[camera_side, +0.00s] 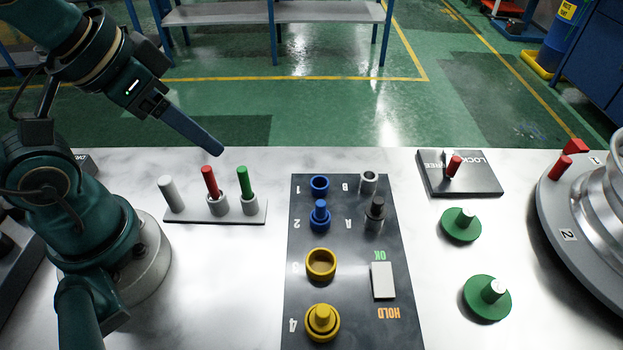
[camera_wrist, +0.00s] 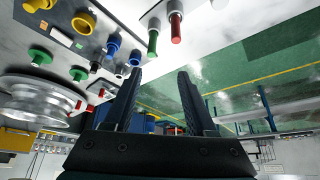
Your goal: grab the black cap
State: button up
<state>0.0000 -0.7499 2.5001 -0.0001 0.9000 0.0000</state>
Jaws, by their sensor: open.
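The black cap (camera_side: 376,208) sits on a grey holder at spot A on the dark panel (camera_side: 340,200) in the side view. It stands upright, with a grey ring (camera_side: 369,181) behind it. My gripper (camera_side: 214,150) is in the air at upper left, above and behind the rack of coloured pins, well apart from the cap. In the wrist view my gripper (camera_wrist: 159,73) has its two fingers spread with nothing between them.
A rack (camera_side: 222,212) with red and green pins stands left of the panel, beside a grey pin (camera_side: 171,193). Blue and yellow rings and caps fill the panel's left column. A lock block (camera_side: 459,174), green discs (camera_side: 486,297) and a large metal wheel (camera_side: 602,210) lie to the right.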

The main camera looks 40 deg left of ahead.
jog(key=w+d+r+m+t+h, duration=0.1)
jog(key=w+d+r+m+t, duration=0.2)
jog(key=w, duration=0.6)
jog(key=w+d+r+m+t+h, duration=0.1)
jog(key=w+r+m+t+h, duration=0.15)
jog(key=w+t, duration=0.5)
jog(key=m+g+h, duration=0.3)
jog(key=m+h, duration=0.1)
jog(key=h, duration=0.2)
send_over(378, 201)
jog(key=w+a, duration=0.3)
jog(key=a, duration=0.1)
notch_tip(378, 201, down, 6)
jog(key=f, duration=0.1)
jog(key=s+d+f+g, duration=0.1)
jog(key=f, duration=0.2)
jog(key=s+f+g, duration=0.1)
jog(key=f, duration=0.2)
jog(key=s+d+f+g, duration=0.1)
jog(key=s+f, duration=0.1)
jog(key=f, duration=0.2)
jog(key=shift+s+d+n, duration=0.1)
jog(key=shift+d+n, duration=0.15)
jog(key=shift+d, duration=0.1)
jog(key=shift+x, duration=2.55)
grip_shut()
